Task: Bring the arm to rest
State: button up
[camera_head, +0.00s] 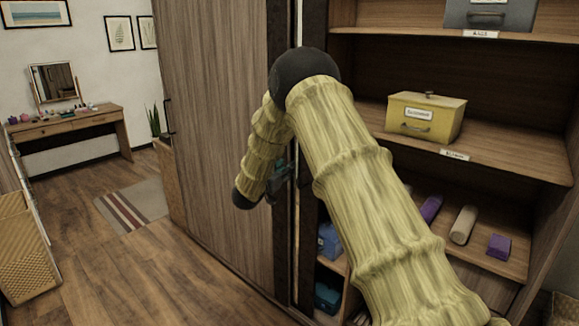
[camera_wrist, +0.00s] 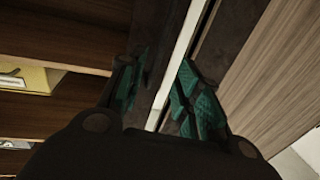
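My arm, covered in a pale yellow ribbed sleeve with dark joints, reaches up from the lower right of the head view and bends down at its elbow. My gripper (camera_head: 283,180) is small and partly hidden there, close to the vertical edge of the wooden sliding door (camera_head: 215,120). In the wrist view my gripper (camera_wrist: 156,68) has its two green-padded fingers apart. A pale vertical strip (camera_wrist: 182,55) and dark frame show between and beyond the fingers. I cannot tell whether the fingers touch them. No held object shows.
The open wardrobe to the right has shelves (camera_head: 500,150) with a yellow box (camera_head: 425,118), a grey box (camera_head: 488,14), and rolled and purple items below. A wicker basket (camera_head: 25,250), a rug (camera_head: 133,204) and a dressing table (camera_head: 70,125) stand left. The floor between is clear.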

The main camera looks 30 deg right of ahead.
jog(key=shift+s+a, duration=0.2)
jog(key=shift+a, duration=0.1)
dwell(0.4)
